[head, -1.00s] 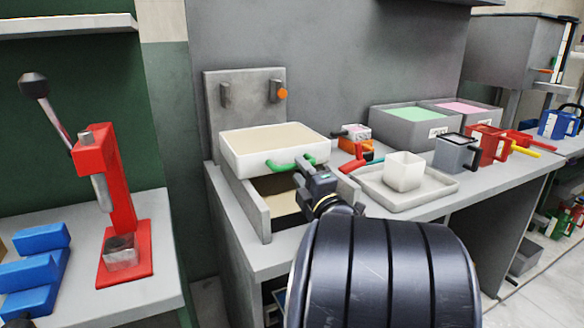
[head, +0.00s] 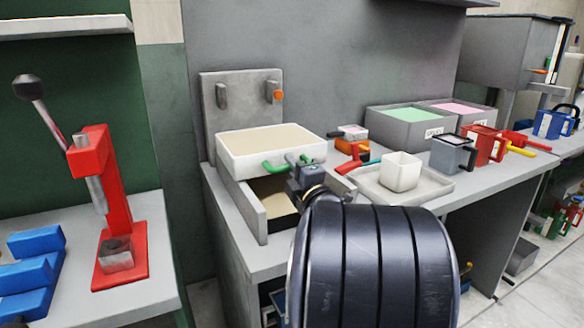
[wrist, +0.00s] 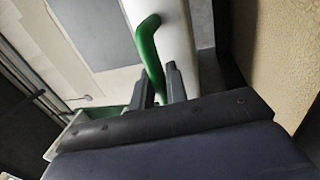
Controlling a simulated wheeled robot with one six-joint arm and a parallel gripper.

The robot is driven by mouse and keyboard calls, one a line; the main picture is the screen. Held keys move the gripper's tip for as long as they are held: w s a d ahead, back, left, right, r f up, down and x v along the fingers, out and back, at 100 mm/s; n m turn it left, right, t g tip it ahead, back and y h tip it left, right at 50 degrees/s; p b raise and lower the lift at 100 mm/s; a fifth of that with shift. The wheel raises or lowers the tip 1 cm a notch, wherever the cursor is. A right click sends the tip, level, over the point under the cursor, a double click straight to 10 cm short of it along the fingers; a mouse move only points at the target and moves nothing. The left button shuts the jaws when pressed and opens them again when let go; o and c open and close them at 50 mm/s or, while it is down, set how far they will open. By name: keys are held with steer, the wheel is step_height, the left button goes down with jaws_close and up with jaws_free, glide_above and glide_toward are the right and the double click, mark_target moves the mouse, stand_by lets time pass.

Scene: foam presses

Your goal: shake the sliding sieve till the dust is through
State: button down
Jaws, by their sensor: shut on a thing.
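The sliding sieve (head: 262,158) is a white box with a pale beige layer inside and a green handle (head: 281,165) on its front. It sits on a grey frame (head: 250,210) with a beige surface visible below. My gripper (head: 304,170) is at the right end of the green handle, partly hidden by my arm. In the wrist view the green handle (wrist: 150,45) runs down between the two dark fingers of my gripper (wrist: 160,85), which are shut on it. The white front wall of the sieve (wrist: 172,25) shows beside the handle.
Grey bins (head: 405,122) with green and pink contents are behind. A red press (head: 118,205) stands on the left bench.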

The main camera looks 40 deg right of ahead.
steer(key=shift+s, duration=0.1)
stand_by(0.3)
steer(key=r+v, duration=0.1)
steer(key=v, duration=0.6)
steer(key=shift+s+r+b, duration=0.15)
steer(key=shift+s+b, duration=0.3)
steer(key=shift+s, duration=0.05)
steer(key=shift+a, duration=0.15)
steer(key=c, duration=1.5)
jaws_free()
steer(key=shift+p+v, duration=0.4)
steer(key=shift+v, duration=5)
